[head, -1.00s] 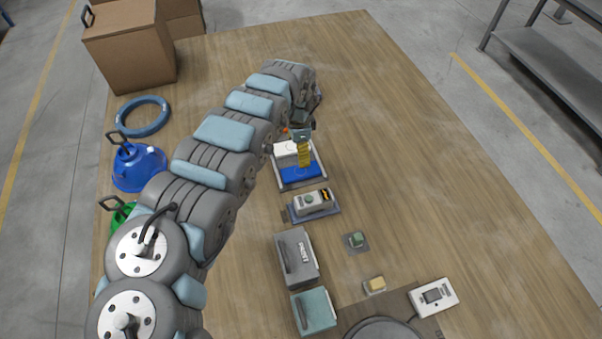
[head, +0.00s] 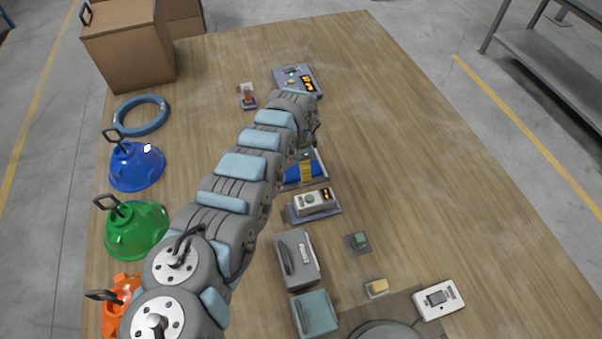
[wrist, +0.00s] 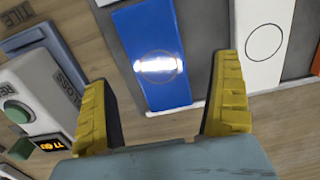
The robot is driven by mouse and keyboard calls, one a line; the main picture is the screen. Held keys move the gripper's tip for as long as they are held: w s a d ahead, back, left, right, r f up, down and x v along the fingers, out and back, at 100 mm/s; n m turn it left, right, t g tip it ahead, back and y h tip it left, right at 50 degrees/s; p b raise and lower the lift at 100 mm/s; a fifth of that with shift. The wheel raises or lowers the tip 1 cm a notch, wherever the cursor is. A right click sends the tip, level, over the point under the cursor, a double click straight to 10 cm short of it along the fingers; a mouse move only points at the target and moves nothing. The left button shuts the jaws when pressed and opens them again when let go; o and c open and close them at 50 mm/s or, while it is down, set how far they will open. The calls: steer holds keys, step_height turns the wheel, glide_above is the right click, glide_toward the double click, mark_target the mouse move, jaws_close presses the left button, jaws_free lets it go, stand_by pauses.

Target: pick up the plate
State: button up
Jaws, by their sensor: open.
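A flat blue plate (wrist: 152,50) with a faint circle and a bright glare lies in a grey-edged tray (wrist: 205,25) in the wrist view. A white plate (wrist: 265,42) with a circle lies beside it. I cannot tell which one the task means. In the head view the blue plate (head: 318,168) shows partly beneath my gripper (head: 306,168); my arm hides the white one. My gripper's yellow fingers (wrist: 165,75) are open and empty, spread on either side of the blue plate's near end in the picture. Contact cannot be told.
A button box (head: 312,202) sits just nearer than the tray. Grey (head: 297,258) and teal (head: 314,312) boxes lie nearer still. Blue (head: 137,168) and green (head: 137,232) hoods stand at the left.

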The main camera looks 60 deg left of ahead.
steer(key=shift+f+b, duration=0.4)
steer(key=shift+f, duration=1.15)
steer(key=shift+r, duration=0.1)
steer(key=c, duration=1.4)
